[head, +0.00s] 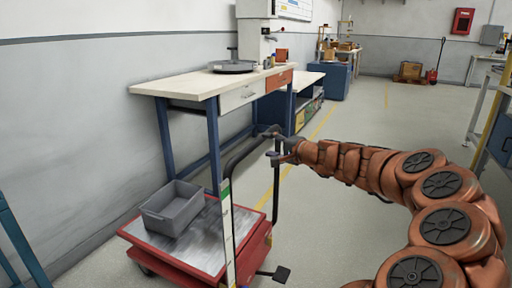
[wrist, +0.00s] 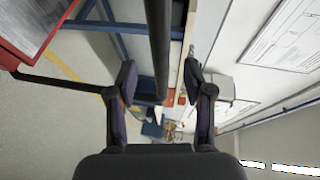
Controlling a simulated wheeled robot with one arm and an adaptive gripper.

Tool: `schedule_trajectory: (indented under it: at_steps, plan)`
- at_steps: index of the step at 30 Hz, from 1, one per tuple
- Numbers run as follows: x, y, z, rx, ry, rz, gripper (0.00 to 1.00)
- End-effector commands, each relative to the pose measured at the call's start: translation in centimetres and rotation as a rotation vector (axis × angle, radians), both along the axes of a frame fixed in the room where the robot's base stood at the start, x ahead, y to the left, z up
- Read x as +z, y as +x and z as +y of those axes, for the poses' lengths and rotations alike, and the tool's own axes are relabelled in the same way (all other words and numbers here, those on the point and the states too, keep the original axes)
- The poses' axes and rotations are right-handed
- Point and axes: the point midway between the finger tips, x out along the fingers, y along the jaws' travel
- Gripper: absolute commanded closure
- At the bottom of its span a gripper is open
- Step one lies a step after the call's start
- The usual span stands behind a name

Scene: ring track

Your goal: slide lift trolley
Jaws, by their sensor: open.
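The lift trolley stands left of centre in the head view, with a red frame (head: 256,250) and a grey metal deck (head: 205,245). A grey bin (head: 173,208) sits on the deck. The trolley's black handle (head: 277,195) rises at its right end, and a pedal (head: 282,274) sticks out low. My gripper (head: 270,142) is open at the top of the handle. In the wrist view, the handle bar (wrist: 159,45) runs between the two spread fingers, apart from both pads. The trolley deck (wrist: 40,22) shows at the upper left there.
A workbench (head: 205,85) with blue legs stands against the wall behind the trolley, close to its deck. A blue cabinet (head: 335,80) and a pallet with boxes (head: 410,71) are farther back. The floor (head: 370,125) along the yellow line is clear.

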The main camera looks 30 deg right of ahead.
Motion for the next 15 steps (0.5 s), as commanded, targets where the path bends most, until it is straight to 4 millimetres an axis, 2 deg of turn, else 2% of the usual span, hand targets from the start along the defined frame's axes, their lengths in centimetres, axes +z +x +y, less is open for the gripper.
schedule_trajectory:
  at_steps: [9, 15]
  plan:
    - [-1.0, 4.1, 0.8, 0.004, -0.004, 0.002, 0.48]
    - [-1.3, 6.1, 1.2, 0.006, -0.001, 0.002, 0.48]
